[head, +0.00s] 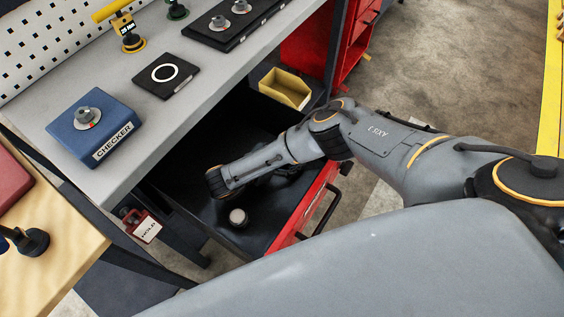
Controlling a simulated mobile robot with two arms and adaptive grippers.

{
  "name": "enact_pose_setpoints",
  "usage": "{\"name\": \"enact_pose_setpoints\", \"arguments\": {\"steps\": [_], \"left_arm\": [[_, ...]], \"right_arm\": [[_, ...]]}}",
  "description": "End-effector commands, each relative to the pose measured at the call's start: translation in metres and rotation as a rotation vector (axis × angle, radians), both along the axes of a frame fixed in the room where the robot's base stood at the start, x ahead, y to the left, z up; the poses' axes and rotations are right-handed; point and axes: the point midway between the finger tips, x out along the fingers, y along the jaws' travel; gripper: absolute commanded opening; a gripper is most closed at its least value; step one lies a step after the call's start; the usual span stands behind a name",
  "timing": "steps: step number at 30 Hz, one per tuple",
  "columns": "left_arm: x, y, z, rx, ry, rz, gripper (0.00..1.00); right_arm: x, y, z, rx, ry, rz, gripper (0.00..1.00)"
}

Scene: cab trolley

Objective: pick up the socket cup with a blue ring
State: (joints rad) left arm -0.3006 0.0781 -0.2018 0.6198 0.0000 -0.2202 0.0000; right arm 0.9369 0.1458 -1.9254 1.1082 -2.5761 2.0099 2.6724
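No cup with a blue ring can be made out. In the open drawer (258,240), a small round thing with a pale top and dark side (238,217) stands on the black floor; no ring colour shows on it. My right arm reaches in from the right over the drawer, its wrist end just above and left of this round thing. Its fingers are hidden or lost against the dark drawer, so I cannot see whether they hold anything. A cup with a yellow ring (132,42) and one with a green ring (177,10) stand on the worktop. My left gripper is out of view.
On the grey worktop (120,90) sit a blue checker box (92,127), a black pad with a white circle (166,75) and a black tray (235,25). A red hold tag (142,226) hangs left.

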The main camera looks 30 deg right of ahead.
Motion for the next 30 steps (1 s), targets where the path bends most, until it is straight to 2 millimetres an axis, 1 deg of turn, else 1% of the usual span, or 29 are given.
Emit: {"name": "enact_pose_setpoints", "arguments": {"steps": [7, 11, 12, 14, 15, 17, 30], "left_arm": [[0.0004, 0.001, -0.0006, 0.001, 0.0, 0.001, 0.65], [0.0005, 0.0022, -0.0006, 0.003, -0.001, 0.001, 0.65], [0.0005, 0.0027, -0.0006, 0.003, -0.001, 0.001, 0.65], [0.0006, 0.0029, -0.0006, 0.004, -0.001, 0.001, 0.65], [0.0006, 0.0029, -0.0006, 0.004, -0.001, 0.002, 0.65], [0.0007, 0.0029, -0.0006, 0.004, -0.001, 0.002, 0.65], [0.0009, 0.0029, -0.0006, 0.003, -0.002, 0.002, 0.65]], "right_arm": [[0.0005, -0.0017, 0.0003, 0.001, 0.0, 0.001, 0.76], [0.0005, -0.0016, 0.0002, 0.0, 0.0, 0.0, 0.49], [0.0004, -0.0016, 0.0001, 0.0, 0.0, 0.0, 0.41], [0.0004, -0.0016, 0.0001, 0.0, 0.0, 0.0, 0.29], [0.0004, -0.0016, 0.0, 0.0, 0.001, 0.0, 0.21], [0.0003, -0.0015, -0.0001, 0.001, 0.001, 0.0, 0.1], [0.0, -0.0015, -0.0005, 0.001, 0.002, 0.001, 0.03]]}}
